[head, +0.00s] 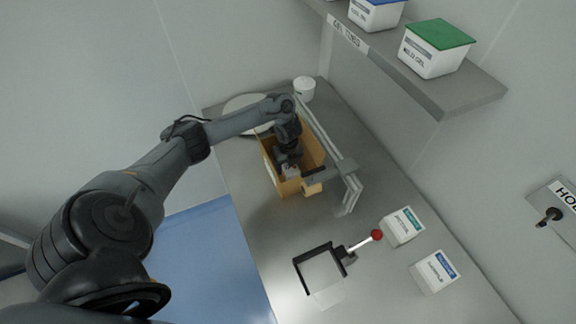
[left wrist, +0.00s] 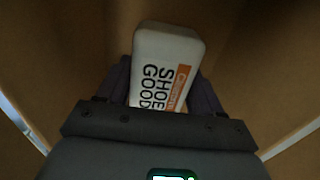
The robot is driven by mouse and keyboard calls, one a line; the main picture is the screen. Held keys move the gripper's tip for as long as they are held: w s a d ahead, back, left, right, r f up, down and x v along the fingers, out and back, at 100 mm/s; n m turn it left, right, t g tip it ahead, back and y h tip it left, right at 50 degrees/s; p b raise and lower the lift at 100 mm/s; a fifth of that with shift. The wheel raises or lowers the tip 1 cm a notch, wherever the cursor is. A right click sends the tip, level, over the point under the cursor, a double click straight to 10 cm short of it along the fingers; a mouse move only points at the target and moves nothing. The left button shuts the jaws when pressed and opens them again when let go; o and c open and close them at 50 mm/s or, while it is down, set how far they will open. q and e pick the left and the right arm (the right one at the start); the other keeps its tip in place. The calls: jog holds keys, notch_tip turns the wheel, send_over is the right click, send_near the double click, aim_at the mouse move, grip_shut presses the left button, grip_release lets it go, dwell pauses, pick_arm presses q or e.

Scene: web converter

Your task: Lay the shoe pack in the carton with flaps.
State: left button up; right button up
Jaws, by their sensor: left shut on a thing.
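The shoe pack (left wrist: 165,65) is a white rounded block with black lettering and an orange band. It sits between the fingers of my left gripper (head: 290,168), which is shut on it. In the head view the pack (head: 291,172) is a small pale patch inside the brown carton (head: 268,160), below the rim. In the left wrist view the carton's brown walls (left wrist: 60,50) surround the gripper and the pack. I cannot tell whether the pack touches the carton floor. My right gripper is not in view.
A grey metal rail frame (head: 350,188) runs along the carton's right side. A white round plate (head: 240,103) and a white cup (head: 304,88) stand behind. A black fixture with a red-knobbed lever (head: 376,235) and two white boxes (head: 402,226) (head: 434,272) stand in front. A shelf (head: 440,95) overhangs the right.

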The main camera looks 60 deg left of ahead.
pick_arm(q)
jog(key=shift+f, duration=0.1)
jog(key=shift+f, duration=0.1)
jog(key=o, duration=1.2)
jog(key=shift+o, duration=0.2)
notch_tip(320, 180, up, 11)
jog(key=p, duration=0.5)
jog(key=shift+r+p, duration=0.45)
jog(key=shift+r, duration=0.25)
